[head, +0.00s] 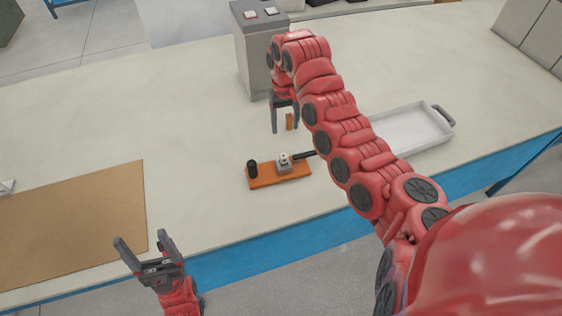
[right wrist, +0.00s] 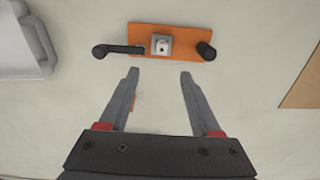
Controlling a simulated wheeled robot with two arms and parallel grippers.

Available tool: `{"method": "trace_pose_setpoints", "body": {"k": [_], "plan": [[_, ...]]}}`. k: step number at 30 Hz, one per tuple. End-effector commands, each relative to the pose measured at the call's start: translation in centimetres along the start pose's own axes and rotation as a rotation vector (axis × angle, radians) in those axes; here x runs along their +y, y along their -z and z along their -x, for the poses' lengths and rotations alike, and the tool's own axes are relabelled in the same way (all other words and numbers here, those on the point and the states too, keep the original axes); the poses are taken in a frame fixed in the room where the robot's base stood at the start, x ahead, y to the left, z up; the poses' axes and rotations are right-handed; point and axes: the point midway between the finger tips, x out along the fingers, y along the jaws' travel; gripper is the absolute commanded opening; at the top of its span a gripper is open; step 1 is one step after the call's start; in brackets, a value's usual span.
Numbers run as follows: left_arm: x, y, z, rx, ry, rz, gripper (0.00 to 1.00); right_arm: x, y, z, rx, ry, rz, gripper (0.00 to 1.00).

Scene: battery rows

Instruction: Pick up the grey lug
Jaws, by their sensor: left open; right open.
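The grey lug (head: 284,161) is a small square block on an orange board (head: 262,182), in the middle of the head view. It also shows in the right wrist view (right wrist: 160,45), with a light top and a small dark mark. A black cylinder stands at one end of the board (right wrist: 206,50), and a black handle reaches out at the other end. My right gripper (head: 284,129) is open and empty, beyond the board in the head view; the lug lies ahead of its fingertips (right wrist: 158,74) in the right wrist view. My left gripper (head: 143,246) is open and empty near the table's front edge.
A grey box with two buttons (head: 257,55) stands behind my right gripper. A white tray (head: 420,125) is at the right, partly hidden by my right arm. A brown mat (head: 70,225) lies at the left. The table between mat and board is clear.

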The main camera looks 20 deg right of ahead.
Motion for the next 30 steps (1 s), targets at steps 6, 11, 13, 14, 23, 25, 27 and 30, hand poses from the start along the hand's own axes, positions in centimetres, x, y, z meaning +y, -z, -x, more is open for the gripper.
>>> {"method": "trace_pose_setpoints", "body": {"k": [6, 11, 13, 14, 23, 25, 27, 30], "plan": [[0.0, 0.0, -0.1, 0.000, 0.000, 0.000, 0.77, -0.3, 0.0, -4.1, 0.000, 0.005, 0.001, 0.65], [0.0, 0.1, -0.8, 0.000, 0.000, 0.000, 0.77, -0.1, 0.0, -6.8, 0.000, 0.000, -0.001, 0.65], [-0.1, 0.2, -1.2, 0.000, 0.000, 0.000, 0.77, -0.1, 0.0, -8.2, -0.002, 0.001, 0.001, 0.65], [-0.1, 0.2, -1.4, 0.000, 0.000, 0.000, 0.77, -0.1, 0.0, -8.6, -0.001, 0.000, 0.001, 0.65], [-0.1, 0.4, -2.2, 0.000, 0.000, 0.000, 0.77, -0.1, 0.1, -10.6, 0.002, 0.000, 0.001, 0.65], [-0.1, 0.5, -2.8, 0.000, 0.000, 0.000, 0.77, -0.2, 0.1, -11.0, 0.002, 0.000, 0.001, 0.65], [-0.2, 0.6, -3.5, 0.000, 0.000, 0.000, 0.77, -0.3, 0.0, -11.7, 0.001, 0.001, 0.001, 0.65], [-0.2, 0.7, -4.0, 0.000, 0.000, 0.000, 0.77, -0.3, 0.1, -12.7, 0.003, -0.002, 0.001, 0.65]]}}
